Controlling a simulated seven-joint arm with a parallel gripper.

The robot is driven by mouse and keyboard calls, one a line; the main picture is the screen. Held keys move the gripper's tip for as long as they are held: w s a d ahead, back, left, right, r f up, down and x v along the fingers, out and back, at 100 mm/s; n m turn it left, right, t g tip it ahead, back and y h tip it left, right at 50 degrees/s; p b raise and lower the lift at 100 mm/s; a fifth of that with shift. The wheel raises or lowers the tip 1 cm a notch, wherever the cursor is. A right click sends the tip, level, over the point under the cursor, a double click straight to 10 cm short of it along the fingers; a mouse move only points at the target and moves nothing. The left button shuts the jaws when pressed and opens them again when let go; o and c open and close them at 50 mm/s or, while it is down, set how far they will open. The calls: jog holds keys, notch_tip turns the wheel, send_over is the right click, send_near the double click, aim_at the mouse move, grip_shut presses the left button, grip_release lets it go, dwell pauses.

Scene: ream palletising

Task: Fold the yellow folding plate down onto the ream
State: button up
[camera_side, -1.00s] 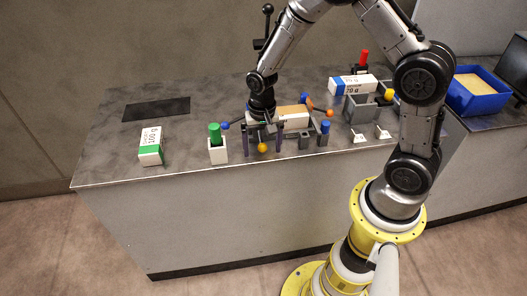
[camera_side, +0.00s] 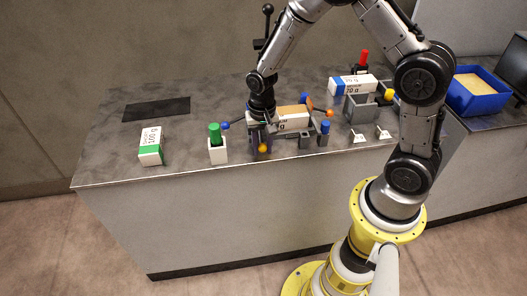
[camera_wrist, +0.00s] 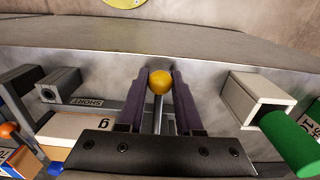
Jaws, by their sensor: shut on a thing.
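The ream (camera_side: 294,118), white with an orange-brown end, lies in a grey fixture in the side view. Part of it shows at the lower left of the wrist view (camera_wrist: 85,127). A yellow ball knob (camera_side: 262,149) sits at the front of the fixture; in the wrist view the knob (camera_wrist: 159,80) is at the end of a thin grey rod, between my purple fingers. My gripper (camera_wrist: 160,84) is shut on this yellow-knobbed piece, just in front of the ream. The plate itself is mostly hidden by my gripper.
A white holder with a green cylinder (camera_side: 214,133) stands close left. A green-banded ream (camera_side: 151,146) lies far left. A grey bin (camera_side: 361,109) and another ream stand right. The table's front edge is close.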

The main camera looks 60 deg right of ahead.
aim_at(262, 143)
jog(key=shift+r, duration=0.15)
jog(key=shift+s+a+r, duration=0.15)
jog(key=shift+r, duration=0.7)
jog(key=shift+s+a+r, duration=0.15)
jog(key=shift+r, duration=0.65)
jog(key=shift+w+d+r, duration=0.2)
jog(key=shift+r, duration=0.6)
jog(key=shift+w+d+r, duration=0.15)
jog(key=shift+r, duration=0.6)
jog(key=shift+w+d+r, duration=0.35)
jog(key=shift+r, duration=0.35)
jog(key=shift+w+d+r, duration=0.3)
jog(key=shift+r, duration=0.35)
grip_shut()
jog(key=shift+w+d+r, duration=0.4)
jog(key=shift+r, duration=0.05)
jog(key=shift+w+d+r, duration=0.3)
jog(key=shift+w+d, duration=0.3)
jog(key=o, duration=1.6)
grip_release()
jog(key=shift+c, duration=0.2)
